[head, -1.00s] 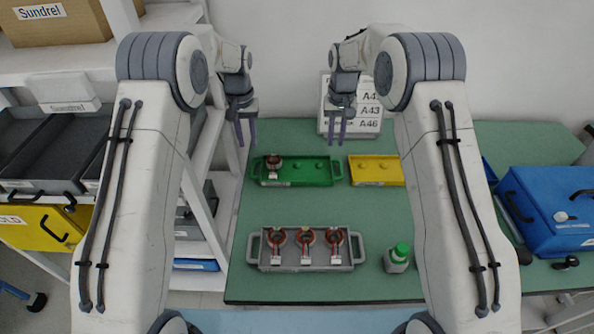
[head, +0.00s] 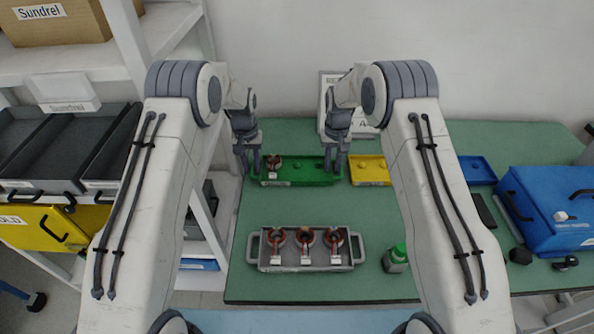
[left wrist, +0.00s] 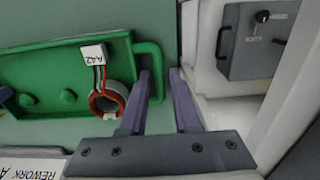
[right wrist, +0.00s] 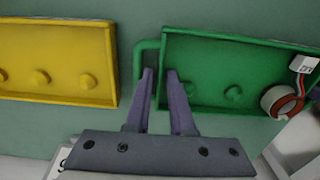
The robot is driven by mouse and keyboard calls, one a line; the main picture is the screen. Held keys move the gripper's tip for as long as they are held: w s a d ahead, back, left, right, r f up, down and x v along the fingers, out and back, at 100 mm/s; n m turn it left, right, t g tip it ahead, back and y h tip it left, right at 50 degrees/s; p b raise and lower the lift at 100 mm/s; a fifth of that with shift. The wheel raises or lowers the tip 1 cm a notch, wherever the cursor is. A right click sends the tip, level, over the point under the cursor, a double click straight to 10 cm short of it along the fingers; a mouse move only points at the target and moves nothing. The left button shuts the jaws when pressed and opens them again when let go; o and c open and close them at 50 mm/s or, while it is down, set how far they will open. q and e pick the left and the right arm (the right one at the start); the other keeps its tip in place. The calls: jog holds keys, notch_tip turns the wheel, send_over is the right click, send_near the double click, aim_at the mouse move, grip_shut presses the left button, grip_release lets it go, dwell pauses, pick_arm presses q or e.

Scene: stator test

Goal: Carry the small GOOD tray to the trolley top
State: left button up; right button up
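The small green tray (head: 305,182) lies on the green table; I take it as the GOOD tray, its front label too small to read. One copper-wound stator (head: 273,163) with a tag reading A42 in the left wrist view (left wrist: 93,54) sits at its left end. My left gripper (head: 250,164) is open at the tray's left handle (left wrist: 157,70), fingertips close to it. My right gripper (head: 333,165) is open at the right handle (right wrist: 139,62), its fingers partly covering it. I cannot tell whether either gripper touches.
A yellow tray (head: 369,170) lies close to the right of the green one. A white sign (head: 363,125) stands behind. A blue case (head: 550,215) is right, a shelf (head: 205,225) left.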

pick_arm(q)
grip_shut()
pick_arm(e)
grip_shut()
dwell(1.1)
